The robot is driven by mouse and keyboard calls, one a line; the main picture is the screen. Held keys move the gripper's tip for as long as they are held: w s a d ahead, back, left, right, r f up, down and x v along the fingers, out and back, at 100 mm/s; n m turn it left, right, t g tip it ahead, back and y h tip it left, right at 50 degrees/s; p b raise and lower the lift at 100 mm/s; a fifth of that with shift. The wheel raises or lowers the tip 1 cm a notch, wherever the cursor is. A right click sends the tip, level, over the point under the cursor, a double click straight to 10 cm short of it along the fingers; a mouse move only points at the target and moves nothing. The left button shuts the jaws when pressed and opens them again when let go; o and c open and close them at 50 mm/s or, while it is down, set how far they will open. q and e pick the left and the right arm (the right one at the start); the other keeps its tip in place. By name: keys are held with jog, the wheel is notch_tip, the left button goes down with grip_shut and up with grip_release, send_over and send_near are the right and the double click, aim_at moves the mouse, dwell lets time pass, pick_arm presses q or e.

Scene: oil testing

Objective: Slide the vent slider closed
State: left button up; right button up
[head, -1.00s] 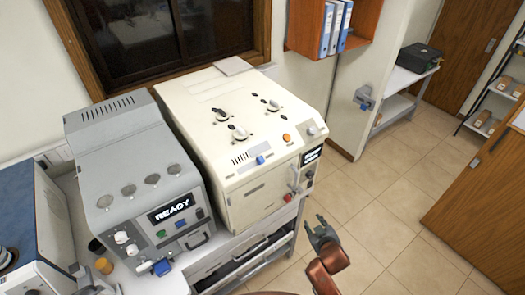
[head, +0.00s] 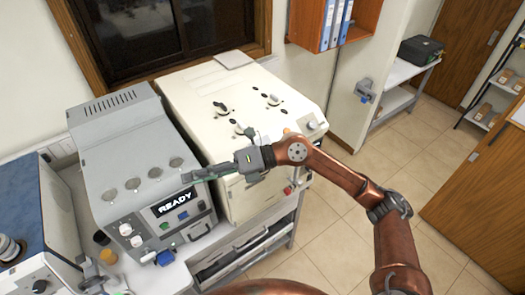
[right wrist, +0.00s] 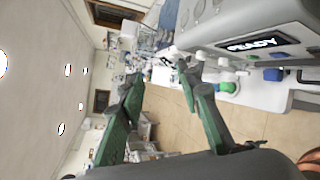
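The cream machine (head: 185,85) stands on the bench in the head view, with black-and-white knobs on its top. My right arm crosses its front and hides the part where a slotted grille and a small blue slider show in the earlier view. My right gripper (head: 203,173) points left there, its tips near the grey machine's READY display. In the right wrist view its two green fingers (right wrist: 160,82) stand apart with nothing between them. Whether it touches either machine cannot be told.
The grey machine (head: 125,135) with the READY display (head: 174,202) stands left of the cream one. It also fills the upper right of the right wrist view (right wrist: 225,20). A blue-topped device (head: 35,205) is at far left. Open tiled floor (head: 335,235) lies to the right.

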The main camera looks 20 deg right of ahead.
jog(key=w+d+f+t+h, duration=0.1)
jog(key=w+d+h, duration=0.2)
jog(key=d+h, duration=0.3)
jog(key=w+d+f+m+t+h, duration=0.1)
jog(key=w+d+h, duration=0.25)
jog(key=d, duration=0.45)
jog(key=w+d+f+t+h, duration=0.1)
jog(key=w+d+h, duration=0.35)
jog(key=d, duration=0.35)
jog(key=x, duration=0.2)
jog(key=p+x, duration=0.1)
jog(key=x, duration=0.1)
jog(key=s+p+x, duration=0.1)
jog(key=x, duration=0.1)
jog(key=shift+w+a+f, duration=0.15)
jog(key=shift+a+f, duration=0.15)
jog(key=shift+f, duration=0.05)
jog(key=shift+c, duration=0.3)
grip_shut()
